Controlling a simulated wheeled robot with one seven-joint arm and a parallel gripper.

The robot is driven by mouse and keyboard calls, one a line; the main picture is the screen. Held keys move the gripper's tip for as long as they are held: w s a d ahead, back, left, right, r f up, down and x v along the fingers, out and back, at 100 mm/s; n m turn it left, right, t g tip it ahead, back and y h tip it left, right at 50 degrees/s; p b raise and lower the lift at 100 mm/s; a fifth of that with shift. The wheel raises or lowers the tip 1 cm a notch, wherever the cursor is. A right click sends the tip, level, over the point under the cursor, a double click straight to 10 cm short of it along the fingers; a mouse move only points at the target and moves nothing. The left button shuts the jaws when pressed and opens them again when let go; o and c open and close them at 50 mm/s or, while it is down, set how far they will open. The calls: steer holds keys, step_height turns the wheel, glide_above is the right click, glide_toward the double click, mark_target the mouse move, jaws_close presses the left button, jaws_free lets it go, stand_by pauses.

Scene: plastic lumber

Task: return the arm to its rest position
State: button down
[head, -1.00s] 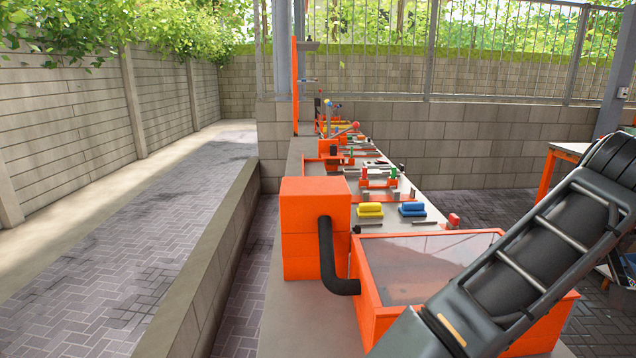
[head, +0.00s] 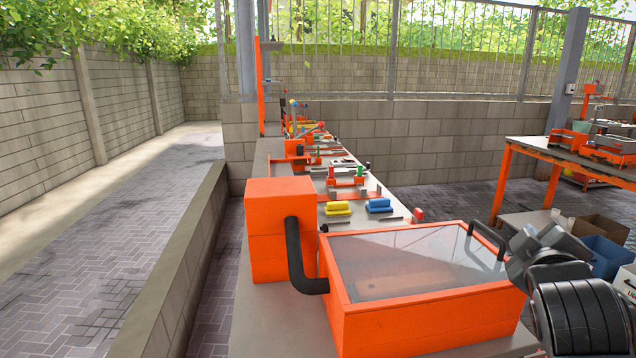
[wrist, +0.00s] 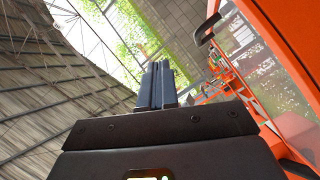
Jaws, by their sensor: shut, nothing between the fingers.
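My arm (head: 575,300) shows at the lower right of the head view, its dark links folded beside the orange machine. My gripper is not clearly visible in the head view. In the wrist view my gripper (wrist: 156,68) has its two dark fingers together, shut with nothing between them. The fingers point up past the orange machine frame and its clear lid toward the roof and foliage.
An orange box machine with a clear lid (head: 400,262) and black handle stands close to my arm. The workbench (head: 380,190) behind it holds several tools. An orange-framed table (head: 540,150) and bins (head: 604,256) stand at right. The paved walkway (head: 100,280) is clear at left.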

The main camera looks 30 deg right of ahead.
steer(key=s+a+f+n+t+y, duration=0.2)
steer(key=s+a+f+y, duration=0.3)
steer(key=a+f, duration=0.25)
steer(key=s+a+f+n+t+y, duration=0.2)
steer(key=s+a+f+t+y, duration=0.25)
steer(key=a, duration=0.45)
steer(key=s+a+f+m+g+y, duration=0.1)
steer(key=s+a+m, duration=0.2)
steer(key=s+a, duration=0.3)
steer(key=s+a+f+m+g+y, duration=0.1)
steer(key=s+a+m+y, duration=0.1)
steer(key=s+a, duration=0.5)
steer(key=s, duration=0.5)
steer(key=shift+s+a+f+m, duration=0.15)
steer(key=shift+a+f+m, duration=0.05)
steer(key=shift+f+m, duration=0.2)
